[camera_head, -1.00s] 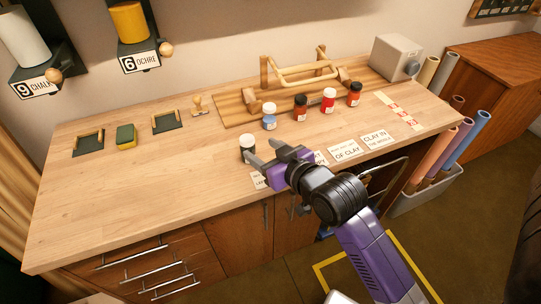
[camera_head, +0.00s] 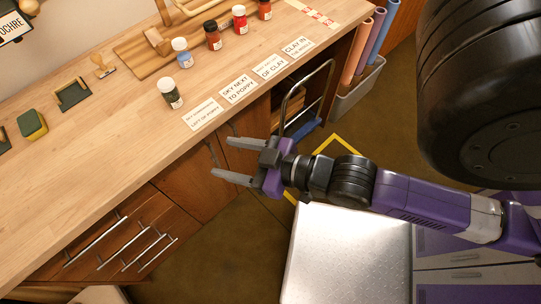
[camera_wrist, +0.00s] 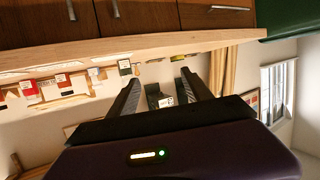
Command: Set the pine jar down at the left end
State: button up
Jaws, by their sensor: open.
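The pine jar, a dark green jar with a white lid (camera_head: 172,95), stands upright on the wooden table (camera_head: 110,140) at the left end of a loose row of jars. It also shows in the wrist view (camera_wrist: 124,67). To its right stand a blue jar (camera_head: 183,54), a brown-red jar (camera_head: 213,37), a red jar (camera_head: 240,20) and an orange-red jar (camera_head: 264,10). My gripper (camera_head: 222,152) is open and empty, off the table's front edge, apart from the pine jar.
Printed cards, one reading "sky next to poppy" (camera_head: 238,89), lie along the front edge. A wooden board (camera_head: 135,50) lies behind the jars. A stamp (camera_head: 103,66), a dark tray (camera_head: 73,95) and a green-yellow sponge (camera_head: 32,125) lie to the left. The front left tabletop is clear.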

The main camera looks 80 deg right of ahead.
jog(key=s+a+r+n+y, duration=0.1)
jog(key=s+a+r+y, duration=0.1)
jog(key=s+a, duration=0.4)
jog(key=s, duration=0.3)
jog(key=shift+s+a, duration=0.2)
jog(key=shift+s, duration=0.1)
